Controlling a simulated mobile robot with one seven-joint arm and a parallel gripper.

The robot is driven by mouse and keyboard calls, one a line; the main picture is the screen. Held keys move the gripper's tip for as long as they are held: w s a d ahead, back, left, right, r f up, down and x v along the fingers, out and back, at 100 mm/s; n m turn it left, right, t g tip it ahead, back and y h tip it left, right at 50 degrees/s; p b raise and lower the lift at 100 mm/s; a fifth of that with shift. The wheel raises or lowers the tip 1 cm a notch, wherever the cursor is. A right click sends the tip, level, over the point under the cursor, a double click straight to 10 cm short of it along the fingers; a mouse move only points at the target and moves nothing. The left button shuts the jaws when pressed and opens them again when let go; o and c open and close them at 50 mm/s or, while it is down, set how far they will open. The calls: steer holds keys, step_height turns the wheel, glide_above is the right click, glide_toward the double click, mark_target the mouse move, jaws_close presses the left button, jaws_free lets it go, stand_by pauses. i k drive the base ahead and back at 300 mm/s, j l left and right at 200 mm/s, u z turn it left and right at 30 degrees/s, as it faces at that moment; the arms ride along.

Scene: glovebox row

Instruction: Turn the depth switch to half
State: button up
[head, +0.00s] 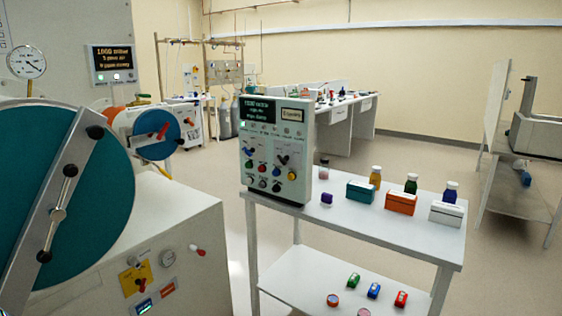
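A white control box (299,133) stands at the left end of a white table. Its front has a dark screen (258,110), a pale label plate (292,115) and several coloured knobs and buttons. Two dark lever-like switches, a left one (251,151) and a right one (283,159), sit on the panel. The lettering is too small to read, so I cannot tell which control is the depth switch or how it is set. A yellow plate (136,279) with a switch is on the glovebox front at the lower left. My gripper is not in view.
The glovebox (190,240) with a large teal round door (95,215) fills the left. The white table (400,228) holds teal, orange and white boxes, bottles and a purple item (327,198). Its lower shelf (310,275) holds small coloured items. Open floor (215,185) lies between.

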mark_target(279, 157)
steer(key=i+z, duration=0.25)
steer(key=i, duration=0.25)
steer(key=i+j+z, duration=0.2)
steer(key=i, duration=0.25)
